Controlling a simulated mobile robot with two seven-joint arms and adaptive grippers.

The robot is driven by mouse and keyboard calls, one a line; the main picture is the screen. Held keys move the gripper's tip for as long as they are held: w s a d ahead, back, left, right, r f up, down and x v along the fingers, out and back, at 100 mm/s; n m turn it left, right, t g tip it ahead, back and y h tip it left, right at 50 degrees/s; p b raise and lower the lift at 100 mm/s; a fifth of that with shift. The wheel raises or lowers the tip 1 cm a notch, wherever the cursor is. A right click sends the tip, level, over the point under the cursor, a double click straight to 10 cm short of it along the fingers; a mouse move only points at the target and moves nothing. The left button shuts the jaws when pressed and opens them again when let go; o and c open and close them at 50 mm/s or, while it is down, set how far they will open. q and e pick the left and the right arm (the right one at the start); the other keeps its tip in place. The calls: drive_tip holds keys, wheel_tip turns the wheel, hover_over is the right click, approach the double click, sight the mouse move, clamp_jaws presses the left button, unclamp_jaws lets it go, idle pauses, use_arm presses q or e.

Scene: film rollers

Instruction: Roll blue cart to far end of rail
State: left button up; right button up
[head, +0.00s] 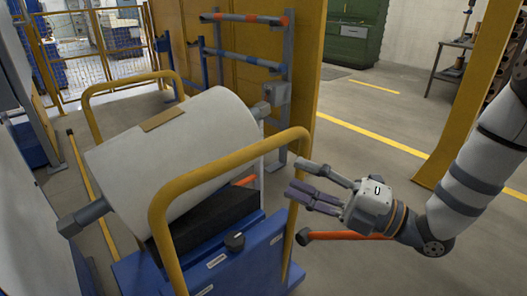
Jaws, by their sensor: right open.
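The blue cart (222,262) stands in the lower middle of the head view, with a yellow handle (213,166) at the near end and another yellow handle (124,82) at the far end. A large white roll (175,145) lies across it above a black block. My right gripper (297,180) is open and empty, its fingers pointing left, close to the right side of the near handle. I cannot tell whether it touches the handle. A yellow bar (90,195) with a dark end runs along the floor left of the cart; whether it is the rail is unclear. My left gripper is out of view.
An orange bar (345,236) with a dark end lies low beside the cart, beneath my right gripper. A yellow panel with a rack of bars (245,58) stands behind the cart. A mesh fence (90,55) is at the back left. Floor right of the panel is open.

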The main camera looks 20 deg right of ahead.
sight(254, 158)
drive_tip(key=x, duration=1.1)
drive_tip(key=shift+w+a+r+b, duration=0.15)
drive_tip(key=shift+a+r+b, duration=0.05)
drive_tip(key=shift+a+b, duration=0.15)
drive_tip(key=shift+c, duration=0.6)
clamp_jaws()
